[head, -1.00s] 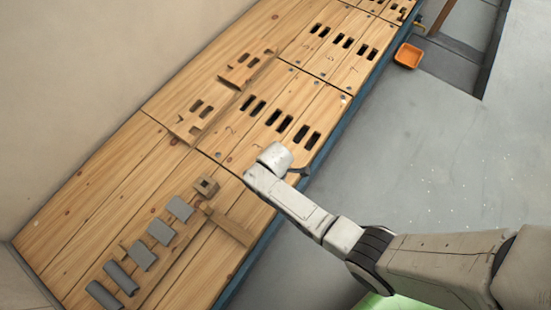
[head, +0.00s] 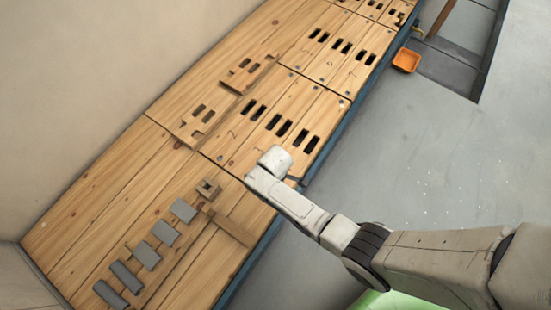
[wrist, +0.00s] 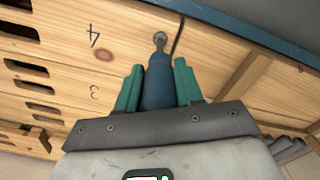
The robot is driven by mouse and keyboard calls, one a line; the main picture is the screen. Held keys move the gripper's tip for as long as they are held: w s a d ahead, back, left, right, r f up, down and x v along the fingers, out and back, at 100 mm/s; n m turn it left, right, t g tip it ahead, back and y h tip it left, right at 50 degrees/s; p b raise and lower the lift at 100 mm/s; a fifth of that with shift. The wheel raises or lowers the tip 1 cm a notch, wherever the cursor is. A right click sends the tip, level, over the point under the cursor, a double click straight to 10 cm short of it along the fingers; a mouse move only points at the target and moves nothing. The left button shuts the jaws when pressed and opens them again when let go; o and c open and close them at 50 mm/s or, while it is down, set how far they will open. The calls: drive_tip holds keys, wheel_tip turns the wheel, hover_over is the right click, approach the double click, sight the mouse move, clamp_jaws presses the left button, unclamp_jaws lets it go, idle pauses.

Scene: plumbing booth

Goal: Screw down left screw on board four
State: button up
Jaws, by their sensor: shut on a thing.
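My gripper (wrist: 159,88) has two green fingers shut on a dark blue driver-like tool (wrist: 158,88) in the wrist view. A small round silver piece (wrist: 160,39) shows at the tool's far end, in front of the wood. I cannot tell whether it is the tool's tip or a screw head, or whether it touches the wood. The board marked 4 (wrist: 93,36) lies just left of the tool. The board marked 3 (wrist: 94,90) is below it. In the head view my wrist hides the gripper and tool, over the near end of the slotted boards (head: 262,137).
Several grey blocks (head: 163,231) lie on the bench at lower left, near a small wooden block with a hole (head: 208,189). A raised wooden strip (head: 232,228) is beside them. An orange bin (head: 406,60) stands on the floor, right of the bench. The grey floor (head: 440,150) is open.

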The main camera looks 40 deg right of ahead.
drive_tip(key=shift+r+p, duration=2.85)
drive_tip(key=shift+r, duration=0.3)
